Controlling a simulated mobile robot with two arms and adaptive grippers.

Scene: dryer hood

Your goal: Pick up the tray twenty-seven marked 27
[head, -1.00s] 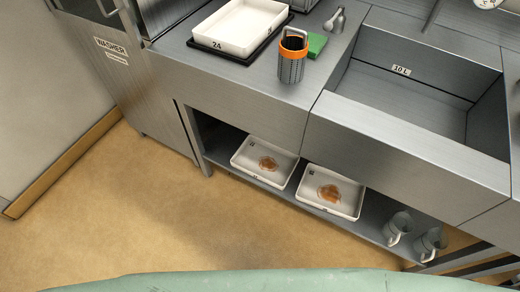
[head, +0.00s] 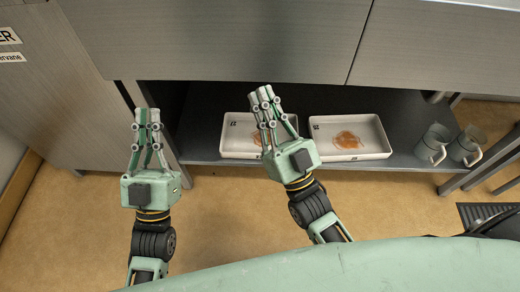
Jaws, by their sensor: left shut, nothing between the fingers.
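Two white trays with brownish stains inside stand side by side on the low shelf under the counter. The left tray (head: 232,143) has a small mark on its inner back corner that looks like 27, but it is too small to be sure. The right tray (head: 375,140) has a mark that I cannot read. My right gripper (head: 263,97) appears in front of the left tray and covers its right part. I cannot tell whether its close-set fingers are fully shut.
Two metal jugs (head: 432,146) stand on the shelf right of the trays. The steel counter front (head: 230,40) overhangs the shelf. A cabinet (head: 60,70) with a label is at left. The tan floor (head: 70,220) in front is clear at left.

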